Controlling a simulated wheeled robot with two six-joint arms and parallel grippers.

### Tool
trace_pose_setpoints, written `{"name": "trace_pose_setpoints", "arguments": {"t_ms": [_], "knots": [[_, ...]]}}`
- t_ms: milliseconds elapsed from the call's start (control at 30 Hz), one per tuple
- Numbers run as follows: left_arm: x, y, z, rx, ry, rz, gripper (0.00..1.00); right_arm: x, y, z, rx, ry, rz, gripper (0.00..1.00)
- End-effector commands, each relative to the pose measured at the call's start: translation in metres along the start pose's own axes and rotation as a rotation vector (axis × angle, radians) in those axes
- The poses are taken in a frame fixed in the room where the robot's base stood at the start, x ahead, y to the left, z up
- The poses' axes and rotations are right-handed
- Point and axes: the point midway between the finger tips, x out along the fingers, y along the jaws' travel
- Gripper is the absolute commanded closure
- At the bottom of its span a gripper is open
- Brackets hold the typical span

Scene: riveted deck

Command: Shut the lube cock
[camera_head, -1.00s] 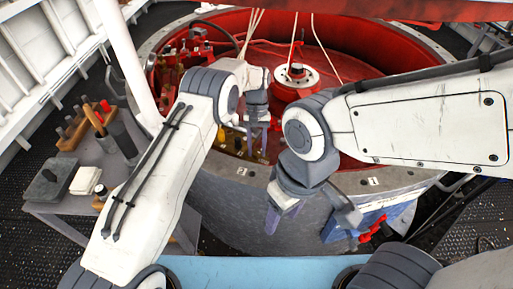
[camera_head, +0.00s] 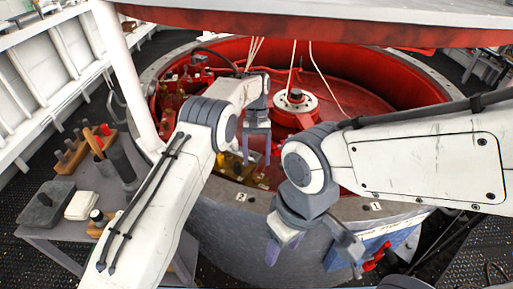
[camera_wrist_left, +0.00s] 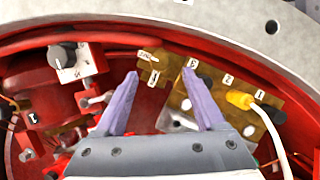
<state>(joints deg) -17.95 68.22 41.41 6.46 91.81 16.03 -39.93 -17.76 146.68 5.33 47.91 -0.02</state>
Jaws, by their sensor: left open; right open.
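I cannot tell for sure which fitting is the lube cock. In the left wrist view, a small pale lever fitting (camera_wrist_left: 95,101) sits just left of the left finger, and a dark knob on a white plate (camera_wrist_left: 66,57) sits farther left. A brass block (camera_wrist_left: 230,100) with numbered tags lies beyond and right of the fingers, with a yellow plug and white cable. My left gripper (camera_head: 257,152), also in the wrist view (camera_wrist_left: 160,75), is open and empty over the red pit. My right gripper (camera_head: 312,256) is open and empty in front of the pit's grey wall.
The round pit's grey rim (camera_head: 340,208) curves around the fittings. A red hub with a white ring (camera_head: 295,101) stands inside, with pale cables hanging above. A grey side table (camera_head: 60,230) with tools stands at left. A blue box (camera_head: 390,240) is at the front right.

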Motion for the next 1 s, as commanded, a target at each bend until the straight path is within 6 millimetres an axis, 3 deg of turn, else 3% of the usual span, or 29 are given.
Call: {"name": "trace_pose_setpoints", "arguments": {"t_ms": [200, 400, 1000], "knots": [[-0.030, 0.000, -0.001, -0.001, 0.000, 0.000, 0.28, -0.007, -0.001, 0.000, 0.000, 0.000, 0.000, 0.46], [-0.042, 0.000, -0.001, -0.001, -0.001, 0.000, 0.28, -0.016, -0.001, -0.001, 0.000, 0.000, 0.000, 0.46], [-0.047, 0.000, 0.000, 0.000, -0.001, -0.001, 0.28, -0.020, -0.001, -0.001, 0.000, 0.000, 0.000, 0.46]]}}
